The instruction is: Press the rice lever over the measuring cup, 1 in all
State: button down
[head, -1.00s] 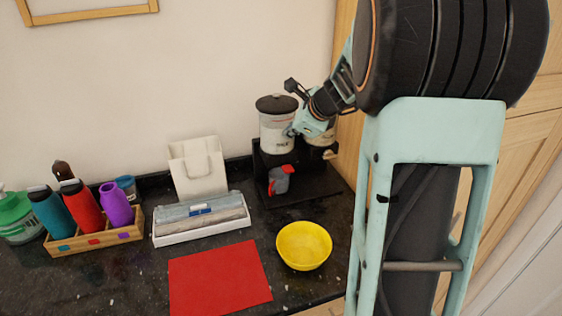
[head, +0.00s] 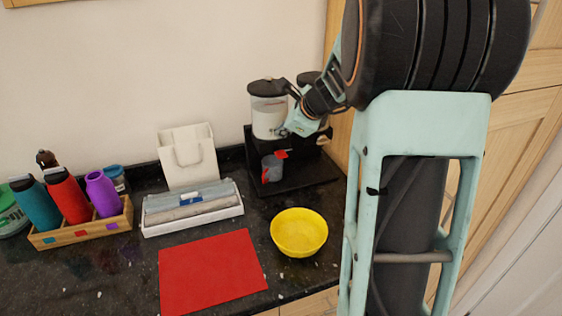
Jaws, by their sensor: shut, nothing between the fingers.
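The dispenser stands at the back right of the counter with two clear canisters. The left canister (head: 268,113) has a black lid and pale contents; the right canister (head: 308,78) is mostly hidden by my arm. I cannot tell which one holds rice, and the lever is not clearly visible. A grey measuring cup (head: 272,169) with red parts stands on the dispenser's black base (head: 300,181), below the left canister. My gripper (head: 290,129) is shut and empty in front of the canisters, near the left one's lower right side. I cannot tell whether it touches anything.
A yellow bowl (head: 299,233) and a red mat (head: 212,272) lie in front. A white tray (head: 193,222) with a grey roll, a white holder (head: 188,157) and a wooden rack (head: 82,231) of bottles stand left. A wooden cabinet (head: 502,150) bounds the right.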

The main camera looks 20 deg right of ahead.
aim_at(279, 152)
jog(key=shift+f+b, duration=1.35)
jog(key=shift+f, duration=0.65)
jog(key=shift+f, duration=0.15)
jog(key=shift+f+b, duration=0.25)
jog(key=shift+b, duration=0.15)
jog(key=shift+f+b, duration=0.8)
jog(key=shift+f, duration=0.1)
dwell(0.4)
jog(key=shift+r, duration=0.1)
jog(key=shift+r+p, duration=1.15)
jog(key=shift+r, duration=0.05)
notch_tip(279, 152, up, 5)
jog(key=p, duration=0.4)
jog(key=shift+r+p, duration=0.1)
jog(key=shift+p, duration=0.2)
